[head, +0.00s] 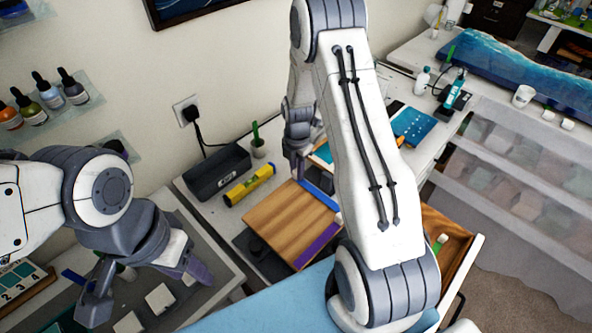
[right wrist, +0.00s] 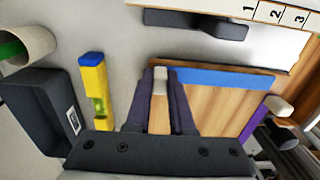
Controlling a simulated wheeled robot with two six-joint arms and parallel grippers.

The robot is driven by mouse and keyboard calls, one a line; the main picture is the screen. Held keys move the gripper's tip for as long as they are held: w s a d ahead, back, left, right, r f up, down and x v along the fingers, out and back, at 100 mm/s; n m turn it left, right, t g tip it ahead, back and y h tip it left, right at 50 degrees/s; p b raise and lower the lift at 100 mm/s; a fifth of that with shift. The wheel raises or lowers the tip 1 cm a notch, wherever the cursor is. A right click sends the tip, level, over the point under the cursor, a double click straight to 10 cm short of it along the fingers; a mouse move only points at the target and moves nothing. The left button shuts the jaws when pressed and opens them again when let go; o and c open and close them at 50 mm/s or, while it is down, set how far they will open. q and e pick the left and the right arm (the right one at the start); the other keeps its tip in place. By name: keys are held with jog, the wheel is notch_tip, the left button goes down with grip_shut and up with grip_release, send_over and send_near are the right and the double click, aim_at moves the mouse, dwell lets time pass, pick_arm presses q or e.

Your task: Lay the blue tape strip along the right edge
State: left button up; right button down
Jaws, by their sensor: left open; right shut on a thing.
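The wooden board (head: 282,222) lies on the bench, and it also shows in the right wrist view (right wrist: 215,105). The blue tape strip (head: 319,194) lies along the board's upper-right edge in the head view; in the right wrist view the strip (right wrist: 225,79) runs along the top edge. My right gripper (head: 297,172) is shut on the strip's pale end tab (right wrist: 160,74), at the board's corner. A purple strip (head: 316,246) with a pale end lies along the neighbouring edge. My left gripper (head: 145,287) is open and empty, away from the board, above pale blocks.
A yellow level (head: 249,186) and a dark box (head: 217,173) lie left of the board. An open wooden drawer (head: 449,235) is at the right. My right arm covers part of the bench.

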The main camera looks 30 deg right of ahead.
jog(key=shift+f, duration=0.15)
jog(key=shift+c, duration=0.3)
grip_release()
dwell(0.5)
jog(key=shift+r+p, duration=2.15)
jog(key=shift+r, duration=0.9)
jog(key=shift+a, duration=0.1)
